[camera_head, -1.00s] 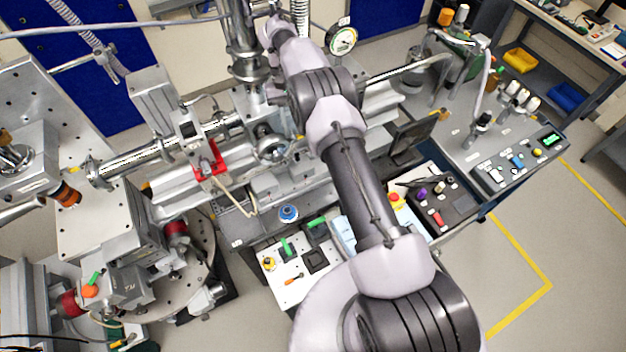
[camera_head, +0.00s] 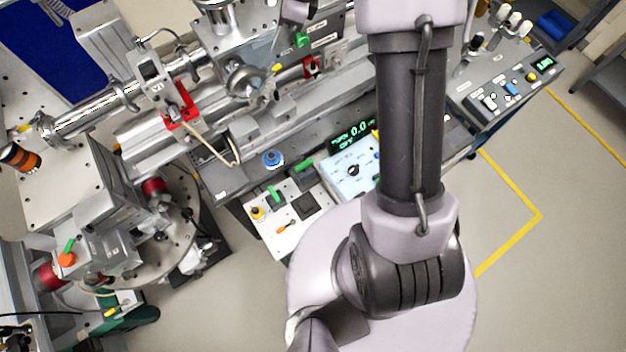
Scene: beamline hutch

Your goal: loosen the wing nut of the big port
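A round metal port (camera_head: 248,85) sits on the beamline at upper centre, with a small yellow part beside its right rim. I cannot tell for sure whether it is the big port, and no wing nut can be made out. My arm rises from the bottom centre and leaves the picture at the top, right of the port. A small piece of the arm shows at the top edge, right of the port. My gripper's fingers are not visible.
Left of the port are a metal tube and a valve with a red bracket (camera_head: 180,110). Below are a blue knob (camera_head: 272,158), a white tool panel (camera_head: 285,218) and a pale blue control box (camera_head: 350,170) with a green display.

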